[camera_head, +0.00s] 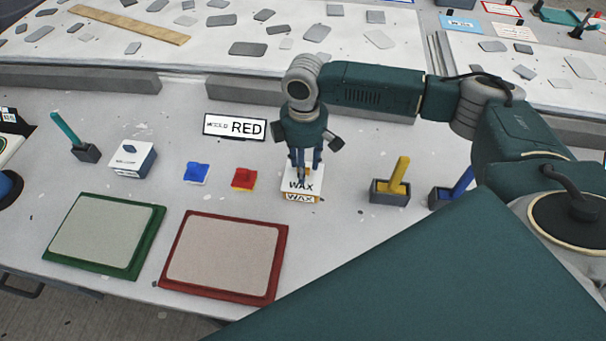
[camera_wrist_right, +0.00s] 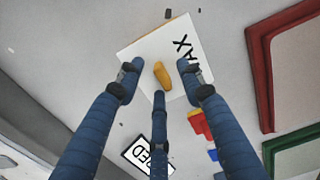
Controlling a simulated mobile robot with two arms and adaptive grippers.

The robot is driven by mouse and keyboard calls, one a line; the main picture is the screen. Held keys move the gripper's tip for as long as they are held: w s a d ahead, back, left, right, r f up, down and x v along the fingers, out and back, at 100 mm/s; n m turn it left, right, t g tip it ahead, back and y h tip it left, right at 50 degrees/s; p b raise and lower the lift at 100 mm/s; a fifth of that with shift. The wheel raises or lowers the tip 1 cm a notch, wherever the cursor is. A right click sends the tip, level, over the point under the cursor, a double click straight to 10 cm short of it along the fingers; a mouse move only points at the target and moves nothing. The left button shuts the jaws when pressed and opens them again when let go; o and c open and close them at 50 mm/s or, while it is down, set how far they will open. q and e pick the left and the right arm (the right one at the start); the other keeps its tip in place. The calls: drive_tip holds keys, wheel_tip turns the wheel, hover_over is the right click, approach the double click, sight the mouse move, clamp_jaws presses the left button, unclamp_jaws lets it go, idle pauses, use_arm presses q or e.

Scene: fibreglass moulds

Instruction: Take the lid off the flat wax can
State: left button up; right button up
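The flat wax can (camera_head: 299,197) stands on the table below my right gripper, with WAX on its yellow-edged front. Its square white lid (camera_head: 289,186) is on top and also reads WAX. In the right wrist view, the lid (camera_wrist_right: 142,57) carries a yellow knob (camera_wrist_right: 163,76). My right gripper (camera_head: 305,172) points down over the lid. In the right wrist view, its three blue fingers (camera_wrist_right: 161,92) stand apart around the knob, with gaps visible, so it looks open. The fingers partly hide the knob in the head view. My left gripper is not in view.
A RED sign (camera_head: 235,127) stands behind. Left of the can are a red piece (camera_head: 243,179), a blue piece (camera_head: 196,172) and a white box (camera_head: 127,160). A yellow-handled tool (camera_head: 399,177) stands in a holder to the right. Red-framed (camera_head: 222,257) and green-framed (camera_head: 103,236) moulds lie in front.

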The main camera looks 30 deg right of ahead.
clamp_jaws()
drive_tip(key=shift+r, duration=0.15)
